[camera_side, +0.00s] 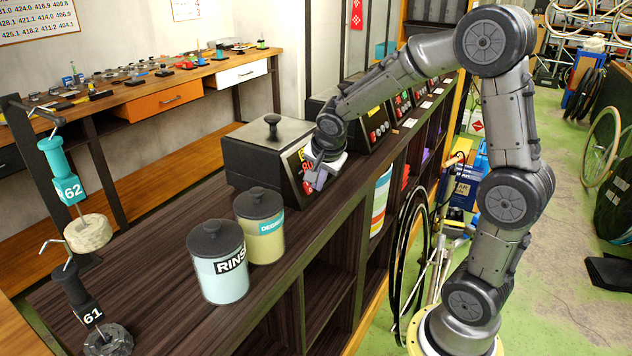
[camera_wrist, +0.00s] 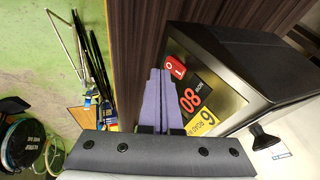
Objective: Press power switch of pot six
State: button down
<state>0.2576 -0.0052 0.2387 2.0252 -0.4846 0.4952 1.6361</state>
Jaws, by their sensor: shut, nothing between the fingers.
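Pot six (camera_side: 262,150) is a dark box-shaped pot with a metal top and black lid knob, standing on the brown bench. In the wrist view its front panel (camera_wrist: 207,68) shows a yellow label with a 6 (camera_wrist: 207,120), a red 80 display (camera_wrist: 190,99) and a red power switch (camera_wrist: 175,67). My gripper (camera_wrist: 160,72) is shut and empty, its purple fingers together. The fingertips lie just left of the switch in that view; whether they touch it, I cannot tell. In the side view my gripper (camera_side: 319,180) is in front of the panel and hides part of it.
A RINSE canister (camera_side: 218,262) and a smaller yellowish canister (camera_side: 260,225) stand on the bench (camera_side: 150,265) near pot six. More pots (camera_side: 378,120) line the bench behind my forearm.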

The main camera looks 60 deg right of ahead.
jog(key=shift+w+f, duration=0.15)
jog(key=shift+w, duration=0.15)
jog(key=shift+w+f+t, duration=0.1)
jog(key=shift+f+t, duration=0.05)
jog(key=shift+t, duration=0.25)
jog(key=shift+d, duration=0.1)
jog(key=shift+r, duration=0.85)
jog(key=s+d+v, duration=0.1)
jog(key=v, duration=1.2)
jog(key=shift+s, duration=0.35)
